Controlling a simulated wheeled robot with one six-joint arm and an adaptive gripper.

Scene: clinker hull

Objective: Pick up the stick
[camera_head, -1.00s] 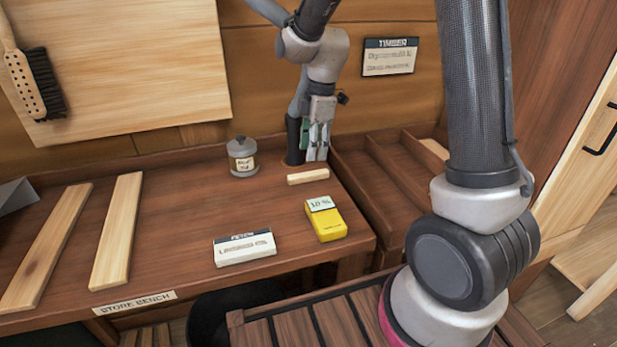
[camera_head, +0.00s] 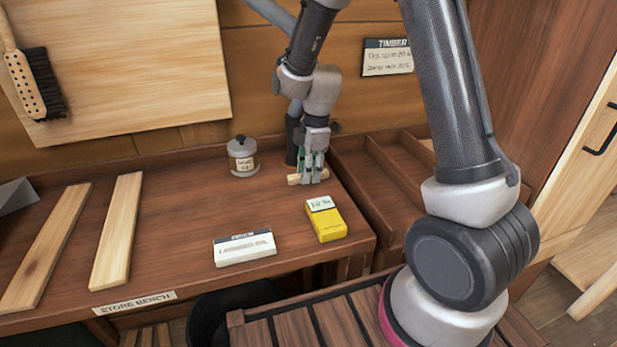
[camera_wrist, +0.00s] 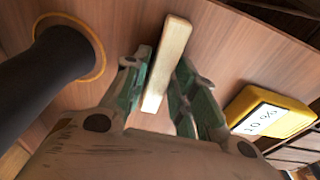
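The stick is a short pale wooden piece (camera_head: 294,180) lying on the store bench, partly hidden by my gripper (camera_head: 312,180) in the head view. In the wrist view the stick (camera_wrist: 167,60) lies between the two green fingers of my gripper (camera_wrist: 163,95), running lengthwise between them. The fingers stand apart on either side of it. A narrow gap shows on the right; the left finger is very close to the stick, and I cannot tell whether it touches.
A yellow meter (camera_head: 326,222) lies in front of the stick, and a white labelled box (camera_head: 245,248) further left. A grey tin (camera_head: 242,157) stands to the left. Two long planks (camera_head: 117,232) lie at the bench's left. A divided tray (camera_head: 375,175) adjoins on the right.

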